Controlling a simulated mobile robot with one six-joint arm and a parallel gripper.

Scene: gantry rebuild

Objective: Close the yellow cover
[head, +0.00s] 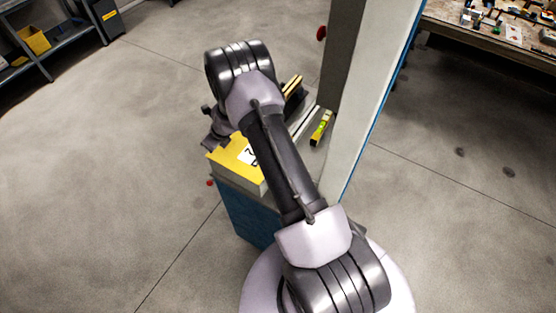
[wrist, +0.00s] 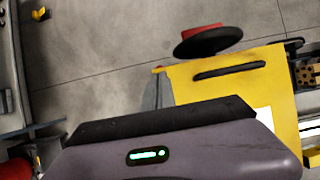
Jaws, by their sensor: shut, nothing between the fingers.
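The yellow cover (head: 230,154) lies roughly flat on a grey box on top of a blue pedestal, left of the tall column. It bears a white label with dark marks, partly behind my arm. In the wrist view the yellow cover (wrist: 225,82) shows a dark slot near its far edge; my gripper hides its near left part. My gripper (wrist: 160,118) is shut and empty, over or beside the cover's left part; I cannot tell whether it touches. In the head view my gripper (head: 214,132) is at the cover's far left corner, mostly hidden by the wrist.
A red knob on a dark disc (wrist: 207,38) lies beyond the cover's far edge. The tall grey column (head: 365,100) stands right of the cover. A small yellow-green level (head: 321,128) is beside its base. A cluttered workbench (head: 490,38) is at top right. Open floor lies left.

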